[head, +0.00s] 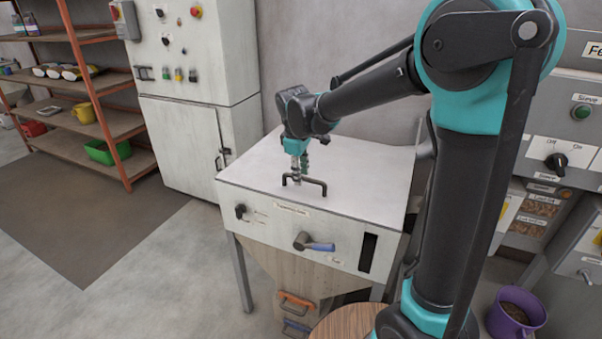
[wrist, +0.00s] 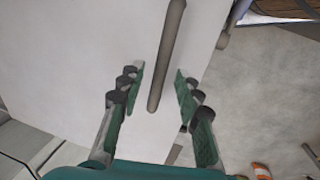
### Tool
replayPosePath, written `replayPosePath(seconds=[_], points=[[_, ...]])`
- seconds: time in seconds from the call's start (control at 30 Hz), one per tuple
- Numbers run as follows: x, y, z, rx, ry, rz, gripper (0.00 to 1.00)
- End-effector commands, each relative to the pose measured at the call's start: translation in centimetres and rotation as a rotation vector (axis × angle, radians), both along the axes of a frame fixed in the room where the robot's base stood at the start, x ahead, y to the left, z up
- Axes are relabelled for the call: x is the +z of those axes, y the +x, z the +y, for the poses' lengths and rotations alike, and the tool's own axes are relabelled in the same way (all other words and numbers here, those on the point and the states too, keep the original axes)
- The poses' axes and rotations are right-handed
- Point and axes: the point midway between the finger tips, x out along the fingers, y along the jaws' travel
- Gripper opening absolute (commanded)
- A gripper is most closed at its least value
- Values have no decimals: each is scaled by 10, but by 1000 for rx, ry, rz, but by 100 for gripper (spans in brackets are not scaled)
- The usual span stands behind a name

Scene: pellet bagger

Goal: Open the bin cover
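The bin cover (head: 355,165) is the flat white top of a pale cabinet on legs, and it lies closed. A dark bar handle (head: 316,184) stands on it near its front edge. My gripper (head: 299,176) points down at the left part of this handle. In the wrist view my gripper (wrist: 158,82) is open, with one green finger on each side of the handle (wrist: 168,50). The white cover (wrist: 90,60) lies behind. Neither finger appears to press on the bar; I cannot tell how deep the fingers reach around it.
The cabinet front has a blue-handled lever (head: 318,246) and a black knob (head: 240,211). A tall white control cabinet (head: 190,100) stands behind left, and a grey panel unit (head: 560,150) stands right. A purple bucket (head: 515,315) sits lower right. Floor at left is clear.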

Motion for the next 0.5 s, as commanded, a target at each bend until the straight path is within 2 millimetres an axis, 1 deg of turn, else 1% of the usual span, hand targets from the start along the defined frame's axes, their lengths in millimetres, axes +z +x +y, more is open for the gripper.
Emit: replayPosePath(seconds=[0.17,0.43,0.5], points=[[0,0,0,0,0,0,34],[0,0,0,0,0,0,1],[0,0,0,0,0,0,0]])
